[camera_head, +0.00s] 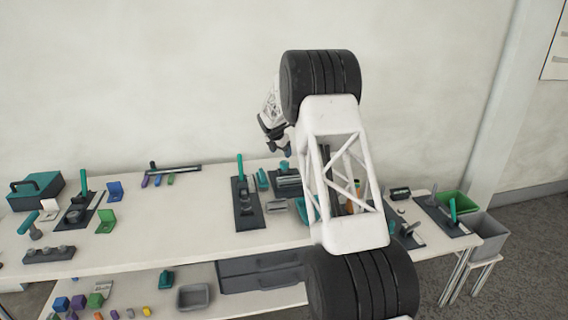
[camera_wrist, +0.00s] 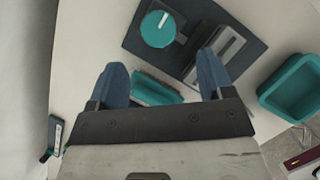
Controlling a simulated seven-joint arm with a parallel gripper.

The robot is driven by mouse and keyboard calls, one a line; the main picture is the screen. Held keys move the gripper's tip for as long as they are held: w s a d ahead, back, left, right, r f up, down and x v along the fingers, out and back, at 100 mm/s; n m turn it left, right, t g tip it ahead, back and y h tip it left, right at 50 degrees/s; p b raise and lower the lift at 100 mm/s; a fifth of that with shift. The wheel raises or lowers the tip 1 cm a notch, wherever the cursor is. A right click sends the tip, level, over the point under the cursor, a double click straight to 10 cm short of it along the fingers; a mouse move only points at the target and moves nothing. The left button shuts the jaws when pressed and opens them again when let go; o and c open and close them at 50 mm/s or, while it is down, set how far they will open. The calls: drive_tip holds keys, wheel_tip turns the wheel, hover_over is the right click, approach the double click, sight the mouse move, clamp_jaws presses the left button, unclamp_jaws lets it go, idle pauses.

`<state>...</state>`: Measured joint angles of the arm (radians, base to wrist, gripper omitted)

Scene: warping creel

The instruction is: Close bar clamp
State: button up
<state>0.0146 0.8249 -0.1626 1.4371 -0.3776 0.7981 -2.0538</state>
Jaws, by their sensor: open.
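My gripper (camera_head: 284,151) is above the back middle of the bench. In the wrist view my gripper (camera_wrist: 161,72) is open and empty, with its two blue fingertips spread apart. Ahead of the fingertips is a dark fixture (camera_wrist: 222,28) with a round teal knob (camera_wrist: 158,29) and grey metal bars (camera_wrist: 213,55). The head view also shows this fixture (camera_head: 288,184), partly hidden by my arm. It may be the bar clamp, but I cannot tell for sure. Whether it is closed is also unclear.
A teal brush-like block (camera_wrist: 156,88) lies between the fingertips' lines of view, below them. A teal tray (camera_wrist: 292,90) is to the right. A dark board with an upright teal handle (camera_head: 241,168) stands left of the fixture. Bare bench (camera_head: 175,215) lies farther left.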

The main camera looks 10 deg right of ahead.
sight(284, 162)
drive_tip(key=shift+w+n, duration=0.1)
drive_tip(key=shift+n, duration=0.4)
drive_tip(key=shift+f, duration=0.15)
drive_tip(key=shift+x, duration=3.75)
drive_tip(key=c, duration=0.9)
